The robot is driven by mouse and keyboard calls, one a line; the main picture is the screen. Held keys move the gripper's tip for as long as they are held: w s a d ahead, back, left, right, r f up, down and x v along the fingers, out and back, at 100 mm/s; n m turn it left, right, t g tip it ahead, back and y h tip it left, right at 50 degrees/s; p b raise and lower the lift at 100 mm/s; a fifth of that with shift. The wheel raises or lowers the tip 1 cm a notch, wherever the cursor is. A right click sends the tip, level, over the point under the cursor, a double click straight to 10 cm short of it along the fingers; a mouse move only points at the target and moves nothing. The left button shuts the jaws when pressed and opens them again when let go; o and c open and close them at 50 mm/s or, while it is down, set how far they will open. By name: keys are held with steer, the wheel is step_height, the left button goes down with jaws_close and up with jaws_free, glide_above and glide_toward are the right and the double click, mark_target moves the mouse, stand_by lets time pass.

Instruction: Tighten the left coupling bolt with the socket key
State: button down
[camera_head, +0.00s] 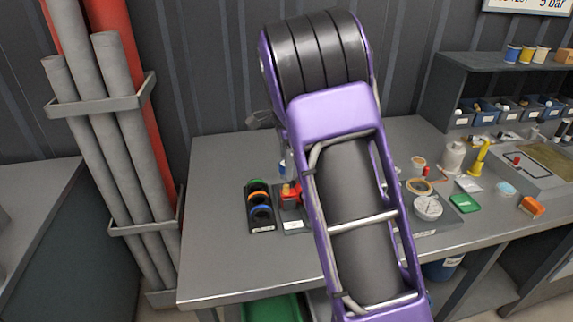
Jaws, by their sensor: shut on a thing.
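My own purple arm fills the middle of the head view and covers much of the bench behind it. I cannot make out my gripper; it is hidden behind the arm or out of frame. The socket key and the left coupling bolt cannot be made out either.
The grey workbench (225,262) has free room at its front left. A dark holder with coloured rings (261,219) stands left of my arm. Tape, a white bottle (453,157) and a green box (464,203) lie to the right. Pipes (125,130) stand in a rack at left.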

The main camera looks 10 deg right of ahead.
steer(key=n, duration=0.5)
steer(key=shift+n, duration=0.3)
steer(key=n, duration=1.6)
steer(key=m, duration=0.2)
steer(key=r+m, duration=0.1)
steer(key=m, duration=0.3)
steer(key=shift+w+r, duration=0.1)
steer(key=shift+r, duration=0.15)
steer(key=shift+f+b, duration=0.55)
steer(key=shift+f, duration=0.95)
steer(key=shift+f+b, duration=0.35)
steer(key=shift+f, duration=1.1)
stand_by(0.6)
